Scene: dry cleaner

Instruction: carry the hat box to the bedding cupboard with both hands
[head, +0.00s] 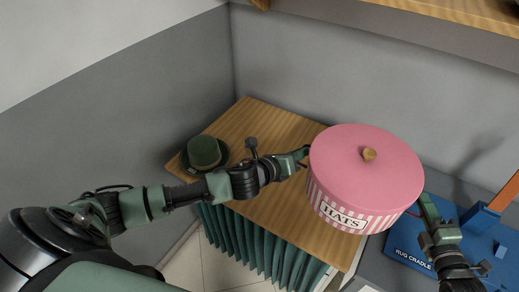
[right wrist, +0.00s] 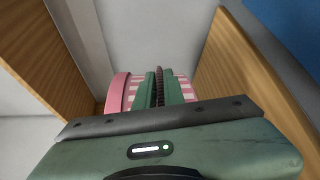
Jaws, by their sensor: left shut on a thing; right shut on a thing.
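The hat box (head: 330,197) is round, with a pink lid, a wooden knob, striped pink and white sides and a "HATS" label. It is upright at the right end of a wooden-topped cupboard (head: 262,122) with a green curtain front; I cannot tell if it touches the top. My left gripper (head: 304,158) is shut on its left side. My right gripper (head: 424,202) is shut on its right side, the fingertips partly hidden by the box. In the right wrist view the pink box (right wrist: 118,90) shows behind my green right fingers (right wrist: 158,88).
A dark green hat (head: 204,152) sits at the left end of the wooden top. A blue "RUG CRADLE" (head: 408,250) lies on a grey surface at the right. A wooden shelf (head: 440,12) runs above along the wall. Bare wood shows between hat and box.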

